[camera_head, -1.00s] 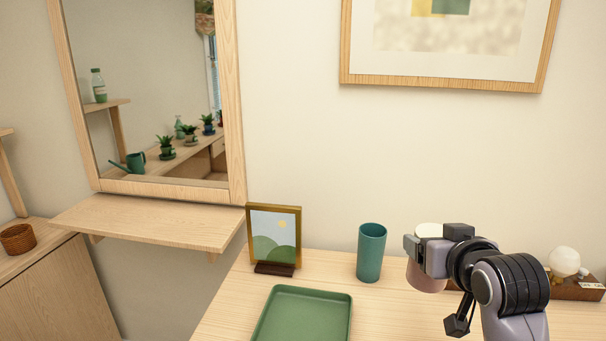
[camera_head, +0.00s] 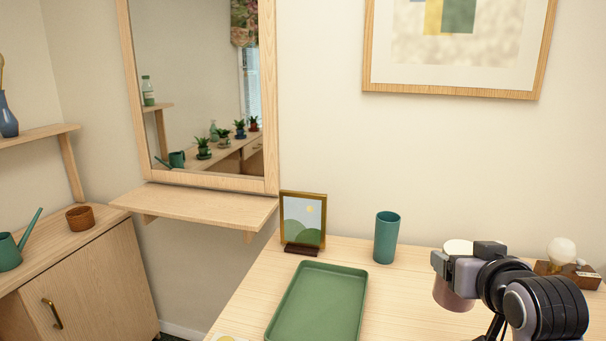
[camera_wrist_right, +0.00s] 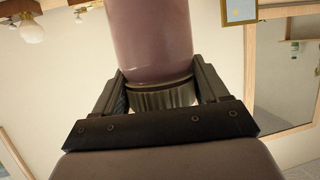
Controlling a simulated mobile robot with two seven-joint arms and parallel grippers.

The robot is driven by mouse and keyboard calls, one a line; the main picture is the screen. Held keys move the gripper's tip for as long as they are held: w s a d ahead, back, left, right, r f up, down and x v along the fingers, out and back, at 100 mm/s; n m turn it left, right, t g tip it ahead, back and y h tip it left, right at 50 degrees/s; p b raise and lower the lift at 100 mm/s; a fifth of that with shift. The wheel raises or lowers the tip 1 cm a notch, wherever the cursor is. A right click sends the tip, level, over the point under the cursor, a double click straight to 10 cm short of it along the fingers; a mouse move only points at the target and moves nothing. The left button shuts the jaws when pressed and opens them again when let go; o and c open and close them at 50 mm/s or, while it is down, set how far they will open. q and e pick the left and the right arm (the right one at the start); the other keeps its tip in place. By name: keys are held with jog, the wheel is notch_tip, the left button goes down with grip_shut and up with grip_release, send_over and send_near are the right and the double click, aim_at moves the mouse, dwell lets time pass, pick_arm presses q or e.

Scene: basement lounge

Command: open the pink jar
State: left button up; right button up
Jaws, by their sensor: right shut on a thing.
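The pink jar (camera_head: 452,293) is upright at the right of the head view, with a pale lid (camera_head: 459,246) on top. My right gripper (camera_head: 446,262) is shut around the lid. In the right wrist view, the ridged lid (camera_wrist_right: 165,98) sits between the two fingers of my gripper (camera_wrist_right: 160,86), and the dusky pink body (camera_wrist_right: 150,40) extends beyond it. Lid and body look joined. I cannot tell whether the jar's base touches the table. My left gripper is not in view.
The wooden table (camera_head: 400,310) holds a green tray (camera_head: 283,318), a teal cup (camera_head: 387,240), a small picture frame (camera_head: 303,222) and a round-bulb lamp (camera_head: 561,251) at the right. A wall shelf (camera_head: 200,207) is at left. Bare tabletop lies between tray and jar.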

jog(key=shift+s+a+f, duration=0.2)
jog(key=shift+s+f, duration=0.3)
jog(key=shift+s+a+f, duration=0.15)
jog(key=shift+s+f, duration=0.3)
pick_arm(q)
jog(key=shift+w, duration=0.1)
pick_arm(e)
jog(key=s+a+f+n+y, duration=0.1)
jog(key=s+a+f, duration=0.3)
jog(key=s+f, duration=0.5)
jog(key=shift+s+f, duration=0.15)
jog(key=shift+f, duration=0.15)
jog(key=shift+a, duration=0.1)
